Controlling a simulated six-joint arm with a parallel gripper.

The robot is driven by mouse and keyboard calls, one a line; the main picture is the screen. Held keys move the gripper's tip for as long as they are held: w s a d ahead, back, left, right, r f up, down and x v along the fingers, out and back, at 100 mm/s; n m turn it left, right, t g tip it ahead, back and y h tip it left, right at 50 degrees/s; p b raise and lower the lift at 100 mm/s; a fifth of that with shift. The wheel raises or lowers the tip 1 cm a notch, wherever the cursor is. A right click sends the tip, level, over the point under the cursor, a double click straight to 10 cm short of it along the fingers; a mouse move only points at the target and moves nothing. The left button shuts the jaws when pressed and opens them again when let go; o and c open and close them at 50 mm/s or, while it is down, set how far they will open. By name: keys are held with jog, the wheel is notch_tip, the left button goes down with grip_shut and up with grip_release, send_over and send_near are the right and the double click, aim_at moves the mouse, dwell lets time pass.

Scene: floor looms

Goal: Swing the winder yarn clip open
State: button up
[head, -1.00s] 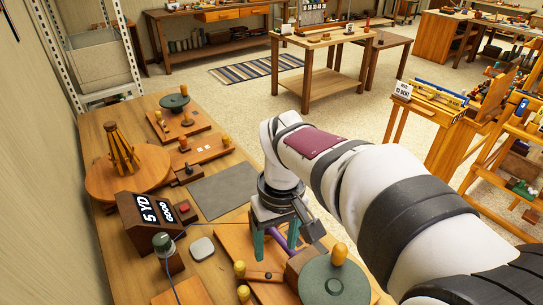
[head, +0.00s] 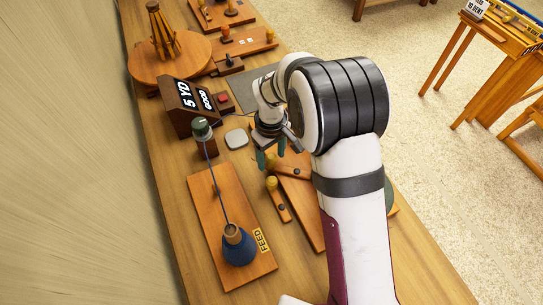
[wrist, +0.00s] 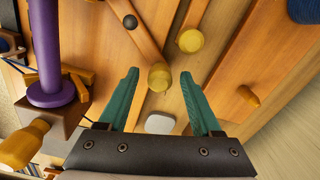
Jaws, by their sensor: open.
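My gripper (head: 271,160) is open and points down over the winder board (head: 312,215), close to the pale pad. In the wrist view its two green fingers (wrist: 158,78) stand apart, with a wooden knob (wrist: 160,77) on the end of a wooden arm between their tips in the picture. This pivoted arm (wrist: 145,43) looks like the yarn clip. I cannot tell whether the fingers touch the knob. A second knobbed lever (wrist: 190,40) lies beside it; it also shows in the head view (head: 278,200). A purple spool (wrist: 45,50) stands at the left of the wrist view.
A feed board (head: 212,232) with a blue yarn cone (head: 238,247) lies at the front left. A counter box (head: 182,105), a green-topped post (head: 202,130) and a pale pad (head: 236,138) are near my gripper. A round wooden base (head: 160,68) stands farther back.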

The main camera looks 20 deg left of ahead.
jog(key=shift+f, duration=0.65)
jog(key=shift+c, duration=0.3)
grip_shut()
dwell(0.6)
